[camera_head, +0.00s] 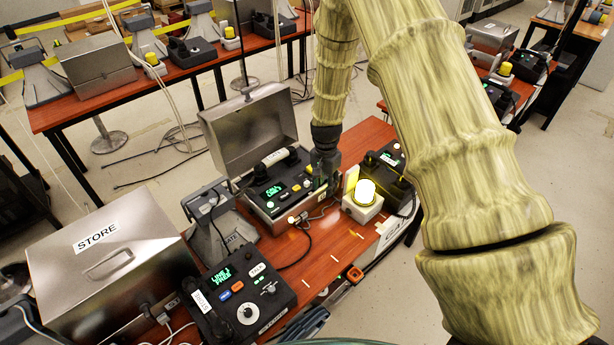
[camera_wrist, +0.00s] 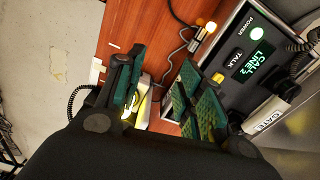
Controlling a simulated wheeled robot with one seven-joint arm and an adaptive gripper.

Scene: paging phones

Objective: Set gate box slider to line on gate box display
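The gate box (camera_head: 262,205) is an open metal case on the red-brown table, with a handset marked GATE (camera_wrist: 268,118). Its green display (camera_wrist: 252,62) reads "CALL LINE 2" in the wrist view; in the head view the display (camera_head: 274,190) is small. I cannot make out the slider; my fingers cover part of the panel. My gripper (camera_wrist: 162,92) is open and empty, its green-padded fingers apart, one over the box's panel edge. In the head view, my gripper (camera_head: 324,178) is at the box's right end.
A lit white beacon (camera_head: 366,192) stands close right of my gripper, near another dark phone box (camera_head: 390,165). The STORE case (camera_head: 105,255) and its phone box (camera_head: 240,295) are at front left. Cables and a small lit lamp (camera_wrist: 211,26) lie beside the gate box.

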